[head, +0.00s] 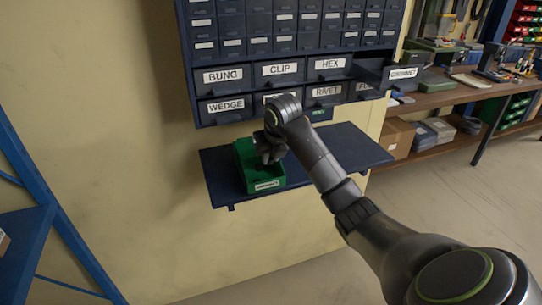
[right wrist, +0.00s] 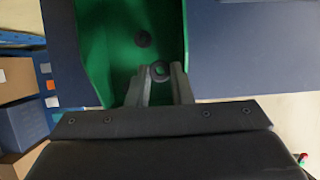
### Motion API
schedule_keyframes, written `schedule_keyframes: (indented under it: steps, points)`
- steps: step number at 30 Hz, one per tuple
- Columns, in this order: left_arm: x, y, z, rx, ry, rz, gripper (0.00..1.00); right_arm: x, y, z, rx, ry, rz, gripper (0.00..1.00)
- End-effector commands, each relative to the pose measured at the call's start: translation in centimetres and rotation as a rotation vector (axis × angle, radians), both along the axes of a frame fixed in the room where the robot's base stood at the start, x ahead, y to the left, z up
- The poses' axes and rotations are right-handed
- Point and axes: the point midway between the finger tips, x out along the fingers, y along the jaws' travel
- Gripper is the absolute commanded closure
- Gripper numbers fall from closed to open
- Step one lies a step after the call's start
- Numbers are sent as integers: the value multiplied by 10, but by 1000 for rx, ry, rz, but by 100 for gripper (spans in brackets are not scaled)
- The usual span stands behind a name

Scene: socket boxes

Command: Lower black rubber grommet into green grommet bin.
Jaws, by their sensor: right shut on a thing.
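The green grommet bin (head: 252,180) sits on the dark blue shelf, its white label facing front. My left gripper is not in view.
The blue shelf (head: 340,145) is bare to the right of the bin. A labelled drawer cabinet (head: 260,75) rises behind it, with the GROMMET drawer (head: 405,74) pulled out at right. A workbench (head: 440,98) stands farther right.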

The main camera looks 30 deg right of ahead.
Motion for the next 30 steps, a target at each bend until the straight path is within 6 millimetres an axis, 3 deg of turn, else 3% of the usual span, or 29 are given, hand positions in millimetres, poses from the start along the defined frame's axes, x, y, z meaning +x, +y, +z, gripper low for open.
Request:
schedule_keyframes:
  steps: [30]
  points:
    - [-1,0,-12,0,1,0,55,0,0,-17,0,1,0,100]
